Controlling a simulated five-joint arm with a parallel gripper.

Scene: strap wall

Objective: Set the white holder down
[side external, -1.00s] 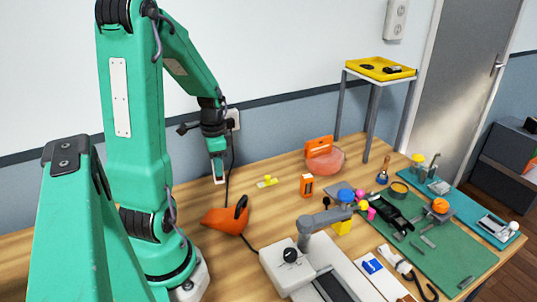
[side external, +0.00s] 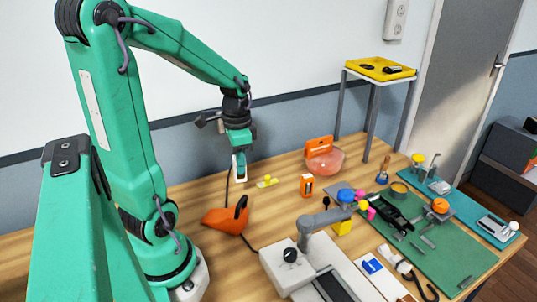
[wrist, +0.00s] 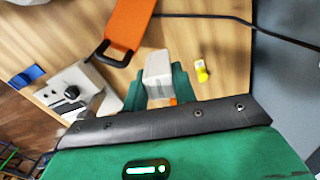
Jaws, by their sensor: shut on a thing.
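The white holder (side external: 240,172) is at the end of my arm in the side external view. In the wrist view the holder (wrist: 158,68) is a pale block between the green fingers of my gripper (wrist: 158,85). My gripper (side external: 239,160) is shut on it, pointing down near the back of the wooden table (side external: 280,215). The holder appears to be above the tabletop, but its exact height is hard to tell. Its lower end is clear of other objects in the side external view.
A small yellow piece (side external: 267,181) lies just right of the holder. An orange tool with a black handle (side external: 228,219) lies in front. A small orange box (side external: 307,185) stands further right. Bare wood shows between them.

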